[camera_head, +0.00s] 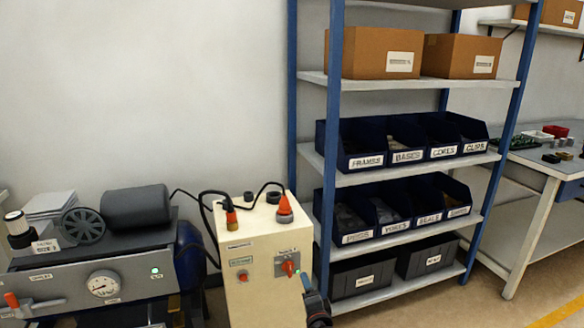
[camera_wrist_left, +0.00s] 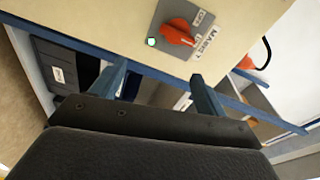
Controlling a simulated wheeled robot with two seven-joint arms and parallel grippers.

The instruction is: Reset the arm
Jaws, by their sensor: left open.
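My left gripper (camera_head: 307,284) shows at the bottom of the head view, close to the lower right of the cream cabinet's front. In the left wrist view the gripper (camera_wrist_left: 158,90) is open, its two blue-grey fingers spread with nothing between them. The red rotary switch (camera_head: 290,268) sits on a grey plate on the cream cabinet (camera_head: 248,280). In the wrist view the switch (camera_wrist_left: 178,32) lies beyond the fingertips and apart from them, with a lit green lamp (camera_wrist_left: 151,41) beside it. My right gripper is in neither view.
A blue-post shelf (camera_head: 385,178) with labelled bins and cardboard boxes (camera_head: 375,52) stands to the right. Black cables with orange plugs (camera_head: 284,206) rise from the cabinet top. A workbench (camera_head: 545,164) is at far right.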

